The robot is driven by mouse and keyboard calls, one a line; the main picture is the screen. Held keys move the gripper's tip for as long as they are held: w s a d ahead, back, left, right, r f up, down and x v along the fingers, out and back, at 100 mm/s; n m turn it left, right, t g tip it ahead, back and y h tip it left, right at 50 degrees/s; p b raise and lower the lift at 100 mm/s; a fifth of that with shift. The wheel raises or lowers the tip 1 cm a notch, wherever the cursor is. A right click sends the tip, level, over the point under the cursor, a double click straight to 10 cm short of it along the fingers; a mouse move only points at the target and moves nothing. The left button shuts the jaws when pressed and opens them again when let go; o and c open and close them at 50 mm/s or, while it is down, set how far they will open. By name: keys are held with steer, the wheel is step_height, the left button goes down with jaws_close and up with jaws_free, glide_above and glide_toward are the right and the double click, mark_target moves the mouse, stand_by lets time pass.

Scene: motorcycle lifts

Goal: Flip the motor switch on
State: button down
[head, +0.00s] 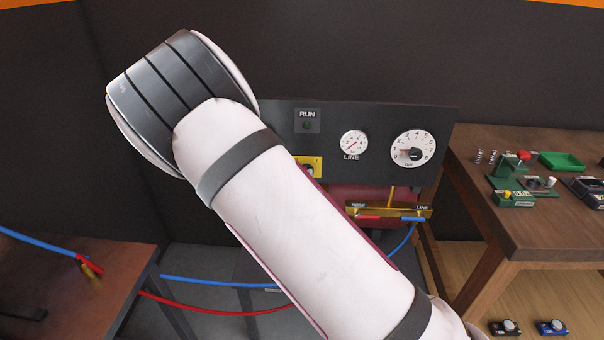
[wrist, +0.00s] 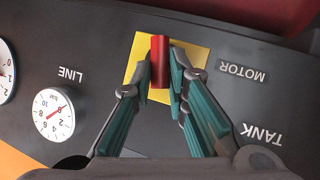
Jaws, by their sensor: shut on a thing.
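The motor switch (wrist: 159,48) is a red lever on a yellow plate (wrist: 194,58) beside the word MOTOR on the dark panel in the wrist view. My gripper (wrist: 161,82) is shut on the red lever, with a fingertip on each side of it. In the head view the yellow plate (head: 315,164) shows only in part, because my white arm covers it, and my gripper is hidden there. The RUN lamp (head: 307,126) above the plate looks dark green and unlit.
The dark panel (head: 440,135) also carries a small LINE gauge (head: 354,142) and a larger gauge (head: 413,149). Red and blue hoses (head: 215,282) run below. A wooden bench (head: 530,225) with small parts stands at right, and a brown table (head: 60,285) at left.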

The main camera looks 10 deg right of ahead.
steer(key=m+y+b, duration=0.1)
steer(key=d+m+t+y+b, duration=0.1)
steer(key=m+y, duration=0.1)
steer(key=m+y+b, duration=0.1)
steer(key=m+y, duration=0.1)
steer(key=shift+s+d, duration=0.25)
steer(key=shift+y+b, duration=0.3)
steer(key=shift+b, duration=0.15)
stand_by(0.4)
steer(key=c, duration=1.6)
jaws_free()
steer(key=shift+o, duration=0.2)
steer(key=v, duration=1.2)
steer(key=shift+s+f, duration=0.15)
